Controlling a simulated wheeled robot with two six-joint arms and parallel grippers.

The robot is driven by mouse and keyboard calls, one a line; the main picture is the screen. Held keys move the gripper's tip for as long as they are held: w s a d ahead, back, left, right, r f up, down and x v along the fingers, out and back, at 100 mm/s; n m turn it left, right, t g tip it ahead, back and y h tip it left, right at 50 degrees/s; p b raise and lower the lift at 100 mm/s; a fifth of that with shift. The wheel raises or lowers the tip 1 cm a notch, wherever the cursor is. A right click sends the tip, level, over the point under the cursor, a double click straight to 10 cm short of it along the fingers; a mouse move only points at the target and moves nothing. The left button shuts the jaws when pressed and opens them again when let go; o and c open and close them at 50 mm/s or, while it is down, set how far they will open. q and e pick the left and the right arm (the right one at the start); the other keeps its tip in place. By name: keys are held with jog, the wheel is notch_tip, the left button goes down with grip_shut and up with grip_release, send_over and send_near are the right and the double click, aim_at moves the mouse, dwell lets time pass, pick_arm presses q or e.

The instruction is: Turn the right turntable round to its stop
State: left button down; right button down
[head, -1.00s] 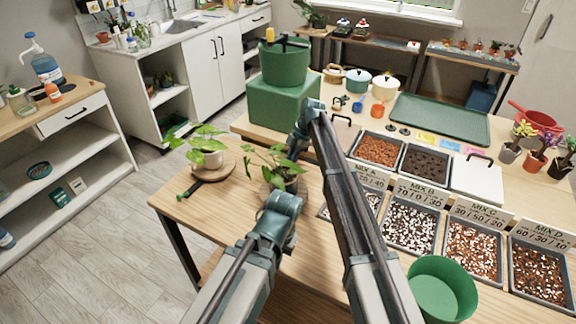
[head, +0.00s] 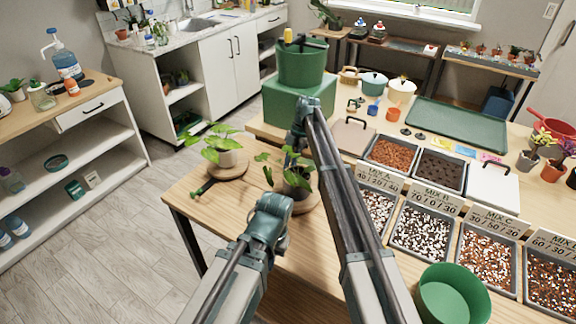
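The right turntable (head: 306,207) is a round wooden disc near the table's left edge, partly hidden by my arms. A leafy plant (head: 303,181) in a dark pot stands on it. My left arm reaches up to a teal joint just below and left of the right turntable. My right arm passes over the right side of that turntable to a teal joint above the plant. The fingers of both grippers are out of sight, so contact with the turntable cannot be seen.
A dark green-handled tool (head: 203,188) lies beside the left turntable. A green box (head: 292,105) with a green pot (head: 302,65) stands behind. Labelled mix trays (head: 423,230) and a green tub (head: 452,294) crowd the right. Some bare tabletop lies left of my arms.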

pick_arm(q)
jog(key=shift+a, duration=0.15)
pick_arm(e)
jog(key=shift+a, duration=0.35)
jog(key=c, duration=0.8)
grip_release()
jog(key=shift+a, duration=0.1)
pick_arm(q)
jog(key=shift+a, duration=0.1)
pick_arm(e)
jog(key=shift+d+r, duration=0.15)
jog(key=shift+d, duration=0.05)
pick_arm(q)
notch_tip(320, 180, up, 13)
jog(key=p, duration=1.2)
jog(key=shift+p, duration=0.35)
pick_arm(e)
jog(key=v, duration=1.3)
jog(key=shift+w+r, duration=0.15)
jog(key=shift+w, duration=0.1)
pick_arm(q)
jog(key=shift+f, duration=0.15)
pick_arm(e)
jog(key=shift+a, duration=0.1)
